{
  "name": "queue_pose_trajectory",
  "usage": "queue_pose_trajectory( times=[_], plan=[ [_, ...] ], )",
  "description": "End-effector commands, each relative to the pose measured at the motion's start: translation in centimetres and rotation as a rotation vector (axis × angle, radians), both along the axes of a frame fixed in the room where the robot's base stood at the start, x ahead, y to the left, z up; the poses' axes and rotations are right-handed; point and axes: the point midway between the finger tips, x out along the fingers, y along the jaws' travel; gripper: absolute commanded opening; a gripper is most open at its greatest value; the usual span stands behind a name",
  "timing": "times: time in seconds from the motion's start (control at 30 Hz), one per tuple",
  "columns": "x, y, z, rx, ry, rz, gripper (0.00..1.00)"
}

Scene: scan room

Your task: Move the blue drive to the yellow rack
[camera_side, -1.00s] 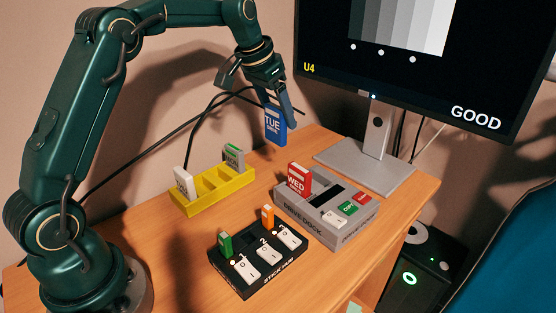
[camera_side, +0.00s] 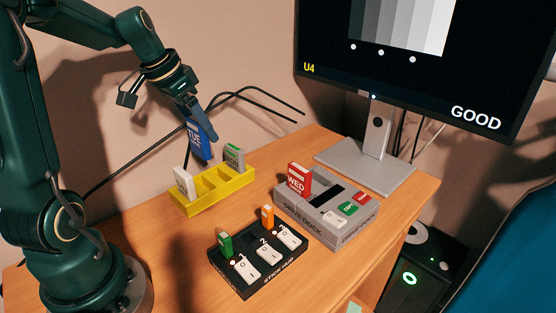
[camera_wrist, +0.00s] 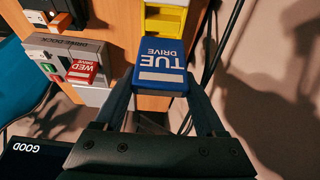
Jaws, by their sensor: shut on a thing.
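Part of the rack shows in the wrist view (camera_wrist: 163,25).
A grey drive dock (camera_side: 340,225) holds a red WED drive (camera_side: 299,180). A black stick hub (camera_side: 250,280) with green and orange sticks stands in front. A monitor (camera_side: 420,60) stands at the back right. Black cables (camera_side: 150,150) run behind the rack.

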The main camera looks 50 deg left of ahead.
Motion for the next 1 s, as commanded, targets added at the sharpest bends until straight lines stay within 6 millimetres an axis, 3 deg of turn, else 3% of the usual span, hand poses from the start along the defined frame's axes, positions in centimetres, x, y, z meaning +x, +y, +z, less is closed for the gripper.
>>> queue_pose_trajectory(
  times=[0.33,1.0],
  plan=[
    [-0.5,0.0,-1.3,-0.002,0.000,0.005,0.07],
    [-0.5,0.0,-6.4,-0.002,0.002,0.006,0.07]
  ],
)
